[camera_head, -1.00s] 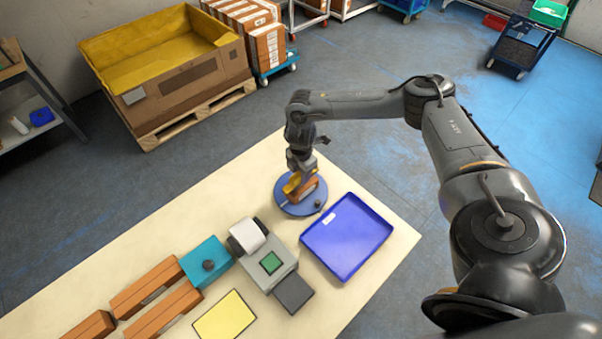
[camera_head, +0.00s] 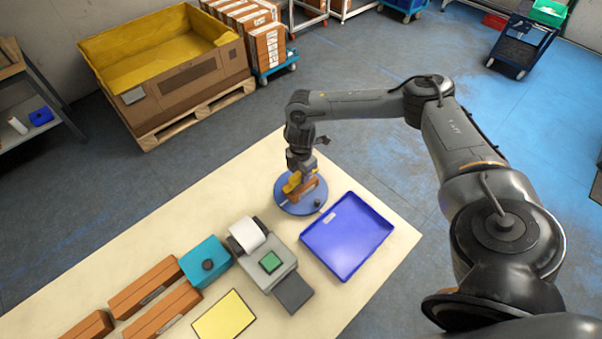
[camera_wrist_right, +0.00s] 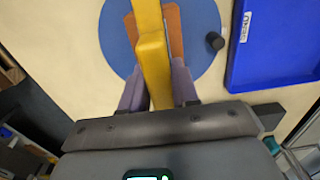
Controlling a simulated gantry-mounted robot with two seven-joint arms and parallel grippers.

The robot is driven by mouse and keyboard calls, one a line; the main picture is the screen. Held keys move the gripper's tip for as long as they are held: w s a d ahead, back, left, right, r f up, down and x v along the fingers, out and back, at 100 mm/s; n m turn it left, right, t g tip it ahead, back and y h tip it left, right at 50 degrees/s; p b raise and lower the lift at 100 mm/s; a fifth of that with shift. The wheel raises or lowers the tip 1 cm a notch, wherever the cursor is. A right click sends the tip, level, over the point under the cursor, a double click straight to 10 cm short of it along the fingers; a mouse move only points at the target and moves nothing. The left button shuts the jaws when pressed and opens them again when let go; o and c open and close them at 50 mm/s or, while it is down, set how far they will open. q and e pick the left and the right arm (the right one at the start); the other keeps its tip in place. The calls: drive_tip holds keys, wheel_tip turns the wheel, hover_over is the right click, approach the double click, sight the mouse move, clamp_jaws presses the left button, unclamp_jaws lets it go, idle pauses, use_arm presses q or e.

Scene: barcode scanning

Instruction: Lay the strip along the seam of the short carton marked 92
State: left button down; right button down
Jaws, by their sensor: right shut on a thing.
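My right gripper (camera_head: 299,178) is over the round blue disc (camera_head: 287,207) on the table. It is shut on a long yellow tool (camera_wrist_right: 152,55), which shows between its fingers in the right wrist view. A short brown carton (camera_head: 312,187) is on the disc, right under the tool; it also shows in the right wrist view (camera_wrist_right: 175,28). The tool hides much of the carton's top, so the seam, any strip and the number 92 cannot be made out. I cannot tell whether the tool touches the carton. My left gripper is not in view.
A small dark knob (camera_head: 317,203) stands at the disc's right edge. A blue tray (camera_head: 347,240) lies to its right. A grey device with a white roll (camera_head: 247,233), a teal box (camera_head: 205,261), a yellow pad (camera_head: 224,316) and brown cartons (camera_head: 145,287) are nearer. The table's far edge is close behind the disc.

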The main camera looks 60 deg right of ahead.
drive_tip(key=shift+f, duration=0.3)
drive_tip(key=shift+f, duration=0.3)
idle(0.4)
idle(1.0)
drive_tip(key=shift+f, duration=0.15)
idle(0.8)
wheel_tip(320, 180, up, 2)
drive_tip(key=p, duration=0.2)
drive_tip(key=shift+r+p, duration=0.25)
drive_tip(key=shift+p, duration=0.1)
wheel_tip(320, 180, up, 5)
drive_tip(key=p, duration=0.5)
drive_tip(key=shift+f, duration=0.1)
